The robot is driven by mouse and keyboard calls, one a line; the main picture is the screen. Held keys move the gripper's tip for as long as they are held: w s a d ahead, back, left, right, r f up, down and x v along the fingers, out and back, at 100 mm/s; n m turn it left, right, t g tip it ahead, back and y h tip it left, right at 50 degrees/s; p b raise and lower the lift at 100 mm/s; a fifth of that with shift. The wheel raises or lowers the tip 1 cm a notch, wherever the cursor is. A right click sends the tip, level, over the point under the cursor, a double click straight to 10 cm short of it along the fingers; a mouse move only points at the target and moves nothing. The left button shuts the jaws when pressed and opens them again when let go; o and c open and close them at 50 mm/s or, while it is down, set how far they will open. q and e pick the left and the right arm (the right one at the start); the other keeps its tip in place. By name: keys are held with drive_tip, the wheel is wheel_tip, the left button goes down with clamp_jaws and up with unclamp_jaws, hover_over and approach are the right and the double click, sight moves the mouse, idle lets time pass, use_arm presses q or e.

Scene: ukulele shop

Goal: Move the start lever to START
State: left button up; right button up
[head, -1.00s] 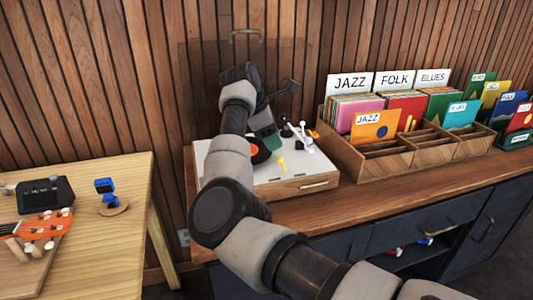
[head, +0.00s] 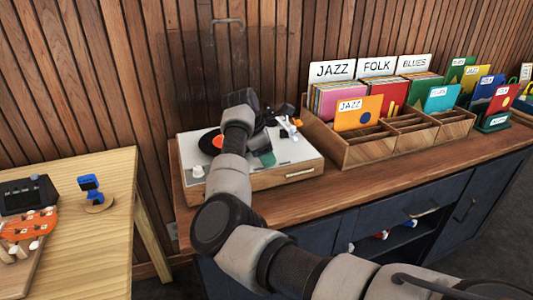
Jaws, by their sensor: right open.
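The turntable (head: 280,177) sits on the wooden counter at the picture's centre, a white-topped box with a wooden front. A black record (head: 209,139) with a red-orange label lies on its left part, and a white tonearm (head: 289,128) shows at its back right. A pale knob (head: 198,171) stands at its front left corner. My right gripper (head: 268,120) is open above the back of the turntable, with its arm crossing the middle of the deck. I cannot make out the start lever, and the arm hides part of the deck. My left gripper is not in view.
Record bins (head: 370,152) marked JAZZ, FOLK and BLUES stand close to the right of the turntable. A raised clear lid (head: 222,70) rises behind it. The light wood table (head: 105,235) at left holds an orange ukulele headstock (head: 28,224) and a blue tuner (head: 89,183).

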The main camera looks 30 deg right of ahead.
clamp_jaws()
